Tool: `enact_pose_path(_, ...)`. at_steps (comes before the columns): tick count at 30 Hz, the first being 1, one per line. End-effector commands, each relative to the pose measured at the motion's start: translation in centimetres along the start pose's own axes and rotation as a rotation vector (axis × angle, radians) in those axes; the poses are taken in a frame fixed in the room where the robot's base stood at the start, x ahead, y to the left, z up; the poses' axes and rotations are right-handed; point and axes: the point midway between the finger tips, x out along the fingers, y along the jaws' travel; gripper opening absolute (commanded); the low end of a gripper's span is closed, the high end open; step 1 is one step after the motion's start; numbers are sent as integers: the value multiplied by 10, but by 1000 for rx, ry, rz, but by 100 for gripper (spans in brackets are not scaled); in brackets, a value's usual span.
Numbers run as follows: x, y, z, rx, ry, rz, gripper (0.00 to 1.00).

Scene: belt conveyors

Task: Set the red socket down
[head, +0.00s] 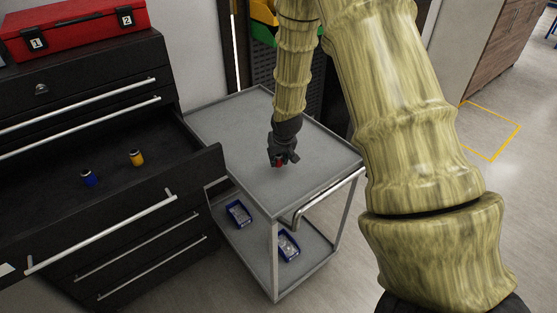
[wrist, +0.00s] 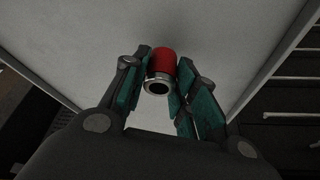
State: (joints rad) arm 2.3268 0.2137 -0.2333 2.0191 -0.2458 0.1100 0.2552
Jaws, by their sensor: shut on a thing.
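The red socket (wrist: 163,64) is a short cylinder with a red body and a bare metal end, held between my fingers in the wrist view. My gripper (wrist: 160,85) is shut on it. In the head view my gripper (head: 284,160) is over the grey top of the cart (head: 227,133), and a bit of the red socket (head: 278,162) shows beside the fingers. I cannot tell whether the socket touches the cart top.
An open drawer (head: 60,190) of the black cabinet at left holds a blue socket (head: 88,178) and a yellow socket (head: 137,158). A red toolbox (head: 75,25) sits on the cabinet. Blue bins (head: 238,214) stand on the cart's lower shelf. The cart top looks otherwise clear.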

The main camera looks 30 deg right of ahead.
Motion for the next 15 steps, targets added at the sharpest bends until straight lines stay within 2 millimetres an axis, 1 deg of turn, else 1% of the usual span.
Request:
enact_pose_path(6,16,0,7,-1,-2,1,3)
enact_pose_path(10,20,0,9,-1,-1,0,3)
enact_pose_path(15,21,0,9,-1,0,0,3)
